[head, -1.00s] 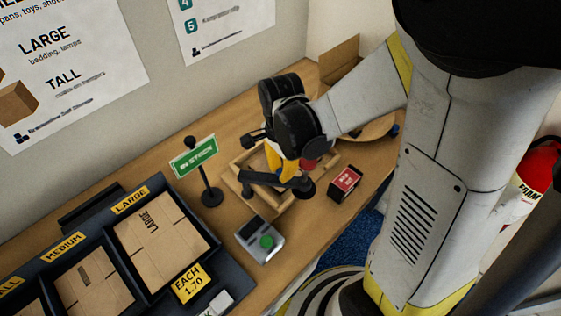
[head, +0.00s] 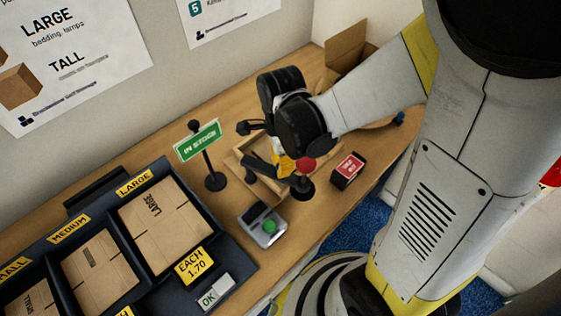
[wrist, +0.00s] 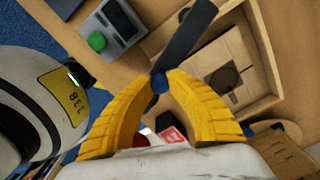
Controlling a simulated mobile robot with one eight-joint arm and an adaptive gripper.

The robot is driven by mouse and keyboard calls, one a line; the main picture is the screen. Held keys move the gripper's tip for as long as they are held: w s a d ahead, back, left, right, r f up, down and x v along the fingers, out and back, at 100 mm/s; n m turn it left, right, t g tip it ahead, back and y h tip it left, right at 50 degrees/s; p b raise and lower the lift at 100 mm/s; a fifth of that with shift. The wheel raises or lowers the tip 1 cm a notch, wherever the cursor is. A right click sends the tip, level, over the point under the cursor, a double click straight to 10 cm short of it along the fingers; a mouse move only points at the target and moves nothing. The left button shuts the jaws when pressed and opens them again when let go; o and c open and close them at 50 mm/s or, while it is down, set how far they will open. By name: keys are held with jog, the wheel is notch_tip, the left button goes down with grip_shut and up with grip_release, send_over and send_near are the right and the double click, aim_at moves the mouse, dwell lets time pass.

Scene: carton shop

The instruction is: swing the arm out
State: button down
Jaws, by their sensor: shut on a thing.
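The task's arm is a black flat bar (wrist: 188,38) that reaches over a wooden frame (wrist: 262,105); it also shows in the head view (head: 262,182). A small blue knob (wrist: 160,84) sits at its near end. My gripper (wrist: 160,76) has its yellow fingers closed together on this knob. In the head view my gripper (head: 284,166) is low over the front of the frame, beside a red-topped part (head: 306,164) on a dark round base. The bar's pivot is not clear, and the gripper hides part of it.
A cardboard piece (wrist: 228,62) lies inside the frame. A grey device with a green button (head: 262,226), a red-topped box (head: 348,170) and a green sign (head: 198,140) stand close by. Carton bins (head: 165,222) fill the left; an open carton (head: 345,45) stands behind.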

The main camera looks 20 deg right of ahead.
jog(key=shift+s, duration=0.1)
jog(key=c, duration=1.2)
grip_release()
notch_tip(320, 180, up, 12)
